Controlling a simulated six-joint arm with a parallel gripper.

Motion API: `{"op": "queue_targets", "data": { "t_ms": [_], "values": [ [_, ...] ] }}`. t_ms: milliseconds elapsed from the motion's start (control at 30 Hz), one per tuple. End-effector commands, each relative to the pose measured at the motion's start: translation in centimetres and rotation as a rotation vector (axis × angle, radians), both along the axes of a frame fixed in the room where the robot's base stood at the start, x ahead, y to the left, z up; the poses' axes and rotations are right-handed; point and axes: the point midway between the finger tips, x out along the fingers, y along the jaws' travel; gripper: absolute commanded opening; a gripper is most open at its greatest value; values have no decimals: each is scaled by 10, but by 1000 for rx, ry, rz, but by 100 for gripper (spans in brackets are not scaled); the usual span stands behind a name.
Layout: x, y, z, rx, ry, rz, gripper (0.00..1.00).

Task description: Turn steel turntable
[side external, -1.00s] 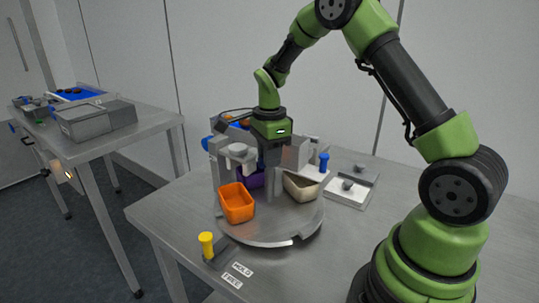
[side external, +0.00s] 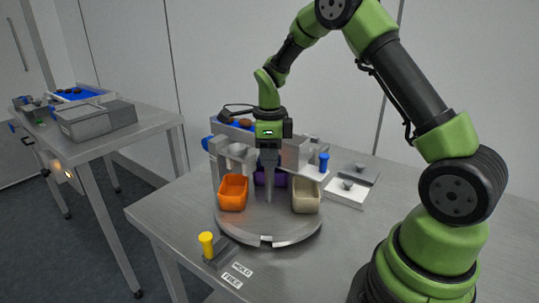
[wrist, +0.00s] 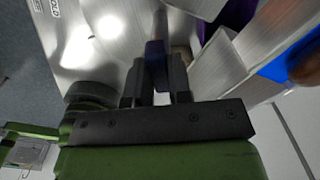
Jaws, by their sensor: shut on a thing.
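The round steel turntable (side external: 240,226) lies on the metal table, with a notch in its front rim. It carries an orange bin (side external: 233,194) at left, a beige bin (side external: 306,197) at right and a purple bin (side external: 277,178) at the back, partly hidden. My gripper (side external: 268,196) points straight down at the turntable's middle. In the wrist view its fingers are shut on a dark upright post (wrist: 157,56) above the shiny plate. The post's foot is hidden. A yellow-topped lever (side external: 206,243) stands upright at the front left, near HOLD and FREE labels (side external: 237,274).
A grey fixture (side external: 222,160) with a blue-lined tray stands close behind the turntable. A blue knob (side external: 324,162) and a white tray (side external: 346,194) are at right. A second table (side external: 150,118) stands at left. The front right tabletop is clear.

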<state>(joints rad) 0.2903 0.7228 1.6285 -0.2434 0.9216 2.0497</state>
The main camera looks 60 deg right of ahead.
Motion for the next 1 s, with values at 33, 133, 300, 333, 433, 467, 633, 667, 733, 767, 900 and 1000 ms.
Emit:
{"op": "queue_targets", "data": {
  "t_ms": [33, 133, 300, 333, 433, 467, 633, 667, 733, 767, 900, 1000],
  "values": [
    [0, 0, 0, 1, 0, -24, 0],
    [0, 0, 0, 1, 0, -75, 0],
    [0, 0, 0, 1, 0, -159, 0],
    [0, 1, 0, 1, 0, -174, 0],
    [0, 0, 0, 1, 0, -224, 0],
    [0, 0, 0, 1, 0, -239, 0],
    [0, 0, 0, 1, 0, -324, 0],
    [0, 0, 0, 1, 0, -337, 0],
    [0, 0, 0, 1, 0, -370, 0],
    [0, 0, 0, 1, 0, -384, 0],
    [0, 0, 0, 1, 0, -442, 0],
    [0, 0, 0, 0, -1, -477, 0]
  ]
}}
